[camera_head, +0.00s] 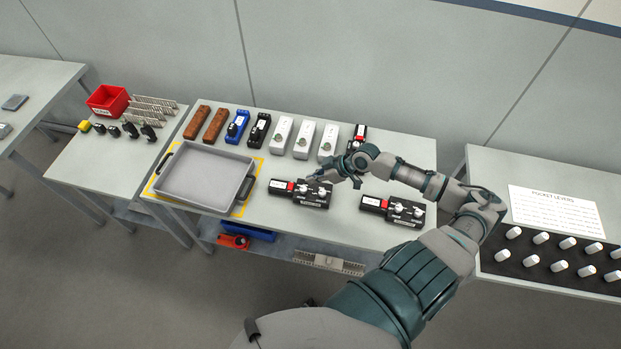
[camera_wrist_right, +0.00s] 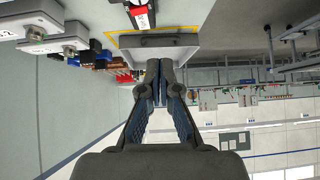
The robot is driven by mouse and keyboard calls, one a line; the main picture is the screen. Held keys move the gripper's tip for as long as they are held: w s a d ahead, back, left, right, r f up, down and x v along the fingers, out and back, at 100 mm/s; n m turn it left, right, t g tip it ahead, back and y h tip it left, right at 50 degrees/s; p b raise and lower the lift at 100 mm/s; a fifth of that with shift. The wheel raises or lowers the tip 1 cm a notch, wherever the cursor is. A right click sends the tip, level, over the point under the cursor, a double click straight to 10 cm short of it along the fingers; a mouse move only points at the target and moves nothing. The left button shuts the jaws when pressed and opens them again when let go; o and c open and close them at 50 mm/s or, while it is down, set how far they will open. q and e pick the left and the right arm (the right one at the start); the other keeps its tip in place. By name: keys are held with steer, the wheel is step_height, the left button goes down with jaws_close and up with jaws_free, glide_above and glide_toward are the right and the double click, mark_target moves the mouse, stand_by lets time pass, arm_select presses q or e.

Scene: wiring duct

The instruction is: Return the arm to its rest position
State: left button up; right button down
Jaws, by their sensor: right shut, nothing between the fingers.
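My right arm (camera_head: 400,290) comes in from the bottom of the head view and bends back over the middle table. My right gripper (camera_head: 318,178) is shut and empty, just above or beside a black device with white knobs (camera_head: 312,193); I cannot tell if they touch. In the right wrist view the gripper's two fingers (camera_wrist_right: 160,80) meet at their tips with nothing between them. My left gripper does not show.
A grey tray (camera_head: 205,178) lies on a yellow outline at the table's left. White units (camera_head: 304,139), blue and black devices, and brown blocks (camera_head: 215,125) line the back. A red bin (camera_head: 108,101) stands far left. A right table holds white knobs (camera_head: 567,243) and a paper sheet (camera_head: 556,212).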

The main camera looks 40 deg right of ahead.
steer(key=s+a+f+g+h, duration=0.2)
steer(key=s+a+f, duration=0.8)
steer(key=s+a, duration=0.25)
steer(key=s+m+g+h, duration=0.1)
steer(key=s+m+h, duration=0.3)
steer(key=s+m, duration=0.3)
steer(key=s+f+n+g, duration=0.1)
steer(key=s+f, duration=0.1)
steer(key=f, duration=1.2)
steer(key=s+f+g, duration=0.1)
steer(key=s+f, duration=0.2)
steer(key=f, duration=1.1)
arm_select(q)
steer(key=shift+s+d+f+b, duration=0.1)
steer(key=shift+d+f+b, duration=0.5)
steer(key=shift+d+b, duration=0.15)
arm_select(e)
steer(key=s+d+f, duration=0.2)
steer(key=s+f, duration=1.2)
steer(key=s, duration=0.2)
steer(key=shift+d+f+g, duration=0.3)
steer(key=shift+f, duration=0.05)
